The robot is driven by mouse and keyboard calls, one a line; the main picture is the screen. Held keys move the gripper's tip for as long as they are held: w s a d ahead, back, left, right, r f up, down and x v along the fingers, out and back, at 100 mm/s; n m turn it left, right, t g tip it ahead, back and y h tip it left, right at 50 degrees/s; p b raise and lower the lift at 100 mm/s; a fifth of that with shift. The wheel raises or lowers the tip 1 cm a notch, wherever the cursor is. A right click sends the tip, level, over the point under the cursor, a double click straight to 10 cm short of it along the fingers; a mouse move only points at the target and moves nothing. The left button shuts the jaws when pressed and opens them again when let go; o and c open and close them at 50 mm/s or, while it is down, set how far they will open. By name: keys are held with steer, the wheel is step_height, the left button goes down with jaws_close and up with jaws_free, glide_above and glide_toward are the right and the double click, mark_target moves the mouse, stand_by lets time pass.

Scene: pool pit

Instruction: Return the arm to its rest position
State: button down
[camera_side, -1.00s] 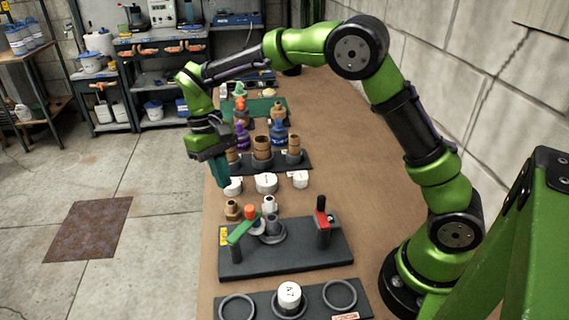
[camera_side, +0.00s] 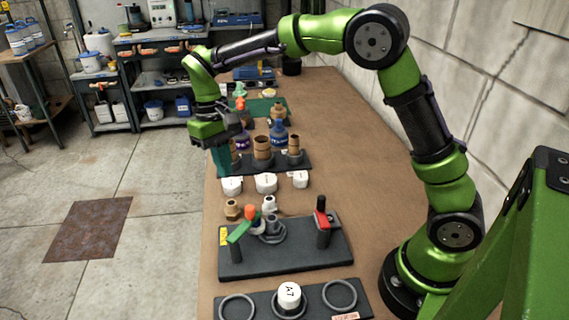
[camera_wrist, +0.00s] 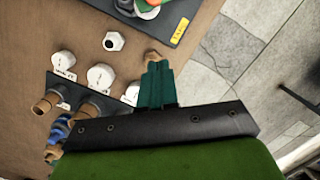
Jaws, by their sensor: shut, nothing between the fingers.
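My gripper (camera_side: 222,160) is at the left edge of the bench in the side view, with its green fingers pointing down. It is above the dark rack of brown fittings and partly hides that rack's left end. In the wrist view the fingers (camera_wrist: 157,84) are together with nothing between them. My arm reaches across the back of the bench from its base at the right.
White caps (camera_side: 266,183) stand in a row in front of the dark rack (camera_side: 262,168). A dark plate with a red-handled and a green-handled part (camera_side: 285,258) is nearer. A ringed plate with a white A7 cap (camera_side: 289,296) is at the front. The bench's right side (camera_side: 345,150) is clear.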

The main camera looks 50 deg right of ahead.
steer(key=s+d+r+m+t, duration=0.1)
steer(key=s+d+r+t, duration=0.1)
steer(key=s, duration=0.4)
steer(key=s+d+r+t+y, duration=0.1)
steer(key=s+d+r+t, duration=0.1)
steer(key=s, duration=0.5)
steer(key=s+d+r+m+t, duration=0.1)
steer(key=s+d+r+t, duration=0.1)
steer(key=s+r+t, duration=0.2)
steer(key=s+t, duration=0.1)
steer(key=s, duration=0.1)
steer(key=shift+s+m+y, duration=0.3)
steer(key=shift+s, duration=0.05)
